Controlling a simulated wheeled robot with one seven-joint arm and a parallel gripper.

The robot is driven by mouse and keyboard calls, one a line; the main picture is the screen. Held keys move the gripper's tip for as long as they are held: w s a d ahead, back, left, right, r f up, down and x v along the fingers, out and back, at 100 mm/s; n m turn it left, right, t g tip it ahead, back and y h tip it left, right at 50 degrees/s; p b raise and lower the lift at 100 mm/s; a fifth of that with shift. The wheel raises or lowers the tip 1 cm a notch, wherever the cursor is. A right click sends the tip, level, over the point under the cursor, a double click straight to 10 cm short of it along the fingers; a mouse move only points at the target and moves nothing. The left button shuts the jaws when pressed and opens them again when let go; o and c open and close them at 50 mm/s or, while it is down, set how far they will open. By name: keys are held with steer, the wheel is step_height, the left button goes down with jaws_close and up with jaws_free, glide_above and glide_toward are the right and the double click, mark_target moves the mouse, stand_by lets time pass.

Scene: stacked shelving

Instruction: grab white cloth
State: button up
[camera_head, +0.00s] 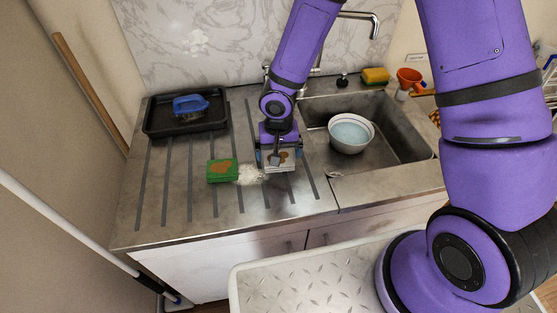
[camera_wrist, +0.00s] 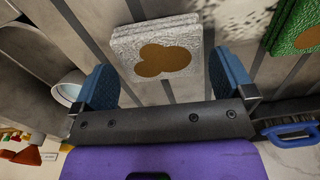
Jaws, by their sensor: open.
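The white cloth (camera_wrist: 158,50) is a thick folded square with a brown stain on it. It lies on the ribbed metal drainboard, and in the head view (camera_head: 284,156) it is partly hidden by my gripper. In the wrist view my gripper (camera_wrist: 162,82) is open, with its two blue fingertips apart on either side of the cloth's near edge. The cloth lies beyond and partly between the fingertips. I cannot tell how high the fingers are above the drainboard.
A black tray (camera_head: 158,120) holds a blue-handled brush (camera_head: 190,105). The sink at right holds a white bowl (camera_head: 366,149). A yellow sponge (camera_head: 375,75) and orange funnel (camera_head: 409,77) stand behind it.

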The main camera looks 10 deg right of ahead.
steer(key=shift+f, duration=1.35)
steer(key=c, duration=0.6)
steer(key=shift+c, duration=0.2)
